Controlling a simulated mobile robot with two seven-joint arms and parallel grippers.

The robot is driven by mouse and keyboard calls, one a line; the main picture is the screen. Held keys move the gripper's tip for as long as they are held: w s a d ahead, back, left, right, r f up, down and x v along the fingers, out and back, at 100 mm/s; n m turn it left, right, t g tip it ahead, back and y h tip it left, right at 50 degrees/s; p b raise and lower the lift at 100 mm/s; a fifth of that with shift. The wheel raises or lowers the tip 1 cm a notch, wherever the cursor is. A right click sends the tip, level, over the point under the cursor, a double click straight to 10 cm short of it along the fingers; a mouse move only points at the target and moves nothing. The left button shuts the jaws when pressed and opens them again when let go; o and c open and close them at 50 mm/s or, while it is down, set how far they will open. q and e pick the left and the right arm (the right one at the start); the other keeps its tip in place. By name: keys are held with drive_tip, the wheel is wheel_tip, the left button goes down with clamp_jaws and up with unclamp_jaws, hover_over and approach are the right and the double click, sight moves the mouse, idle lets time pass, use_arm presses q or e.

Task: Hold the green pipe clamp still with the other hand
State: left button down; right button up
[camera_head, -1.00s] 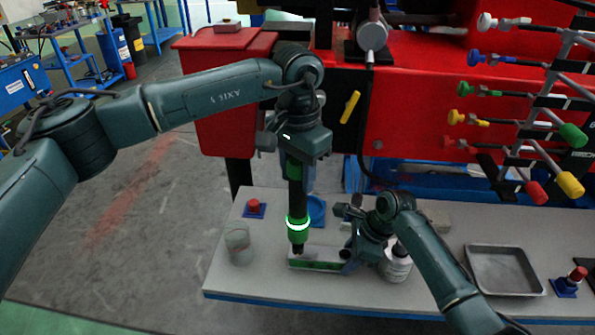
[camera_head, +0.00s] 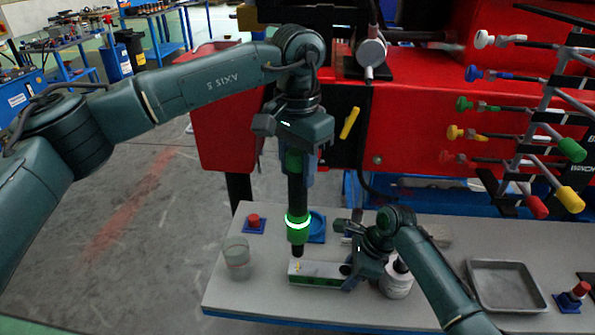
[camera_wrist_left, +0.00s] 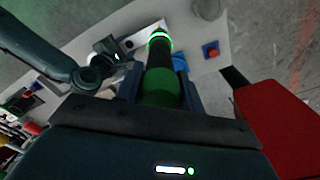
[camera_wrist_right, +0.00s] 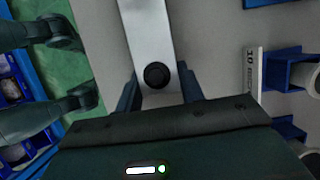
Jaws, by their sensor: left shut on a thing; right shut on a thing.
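The pipe clamp (camera_head: 320,269) lies on the grey bench as a long silver block with a green front face. My right gripper (camera_head: 351,274) is shut on its right end. In the right wrist view the clamp (camera_wrist_right: 148,35) runs between the fingers, with a round black part near them. My left gripper (camera_head: 297,165) is shut on an upright black and green driver tool (camera_head: 297,195) with a glowing green ring. The tool's tip is just above the clamp's left end, where a small gold bolt shows. The left wrist view also shows the tool (camera_wrist_left: 160,75) between the fingers.
A clear jar (camera_head: 237,258) stands left of the clamp. A red button on a blue base (camera_head: 253,223) and a blue round dish (camera_head: 316,225) are behind. A white bottle (camera_head: 397,280) stands close by my right gripper. An empty metal tray (camera_head: 503,304) lies to the right.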

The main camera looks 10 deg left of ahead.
use_arm(q)
drive_tip(key=shift+r, duration=0.1)
use_arm(e)
drive_tip(key=shift+r, duration=0.1)
drive_tip(key=o, duration=1.2)
